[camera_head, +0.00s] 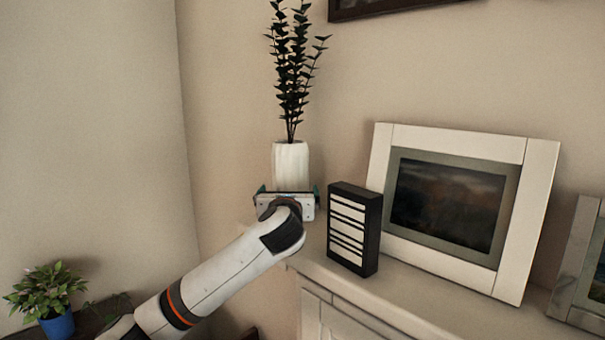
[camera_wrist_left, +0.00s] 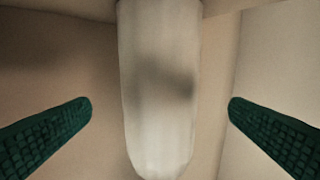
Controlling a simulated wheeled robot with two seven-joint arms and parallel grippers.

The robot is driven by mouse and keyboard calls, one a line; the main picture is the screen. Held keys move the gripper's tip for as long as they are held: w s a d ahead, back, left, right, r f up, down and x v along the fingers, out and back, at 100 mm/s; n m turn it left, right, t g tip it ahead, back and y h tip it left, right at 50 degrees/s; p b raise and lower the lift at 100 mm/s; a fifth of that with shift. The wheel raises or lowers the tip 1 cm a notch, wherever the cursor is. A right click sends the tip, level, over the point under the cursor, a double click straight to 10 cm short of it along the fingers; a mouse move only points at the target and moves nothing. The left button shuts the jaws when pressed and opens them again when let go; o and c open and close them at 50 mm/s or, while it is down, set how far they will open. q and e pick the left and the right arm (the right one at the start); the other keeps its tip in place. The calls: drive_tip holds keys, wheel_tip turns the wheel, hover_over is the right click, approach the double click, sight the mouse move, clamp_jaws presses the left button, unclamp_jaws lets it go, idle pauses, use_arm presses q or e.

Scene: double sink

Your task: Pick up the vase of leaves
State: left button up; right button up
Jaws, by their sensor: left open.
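The vase of leaves (camera_head: 291,165) is a white vase with tall dark-green leafy stems, standing upright at the left end of the white cabinet top. My left gripper (camera_head: 287,190) is in front of the vase's lower part and hides its base in the head view. In the left wrist view the pale vase (camera_wrist_left: 160,95) fills the middle, between the two green fingers of my left gripper (camera_wrist_left: 160,112). The fingers are spread wide, with a gap on each side of the vase, and do not touch it. The leaves are outside the wrist view. My right gripper is not in view.
A black box with white slats (camera_head: 354,228) stands on the cabinet top (camera_head: 400,292) just right of my left gripper. A white-framed picture (camera_head: 540,200) leans behind it, with another frame (camera_head: 578,265) at the right edge. A plant in a blue pot (camera_head: 57,326) is at lower left.

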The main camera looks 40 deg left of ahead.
sight(290, 187)
use_arm(q)
drive_tip(key=p+x, duration=0.1)
drive_tip(key=x, duration=0.2)
drive_tip(key=shift+w+a, duration=0.1)
drive_tip(key=p+x, duration=0.3)
drive_tip(key=x, duration=0.1)
drive_tip(key=shift+w+a+f, duration=0.1)
drive_tip(key=shift+w+f, duration=0.05)
drive_tip(key=shift+w, duration=0.2)
drive_tip(key=shift+w+a+f, duration=0.15)
drive_tip(key=shift+w, duration=0.05)
drive_tip(key=shift+s, duration=0.1)
drive_tip(key=c, duration=1.3)
drive_tip(key=shift+c, duration=0.9)
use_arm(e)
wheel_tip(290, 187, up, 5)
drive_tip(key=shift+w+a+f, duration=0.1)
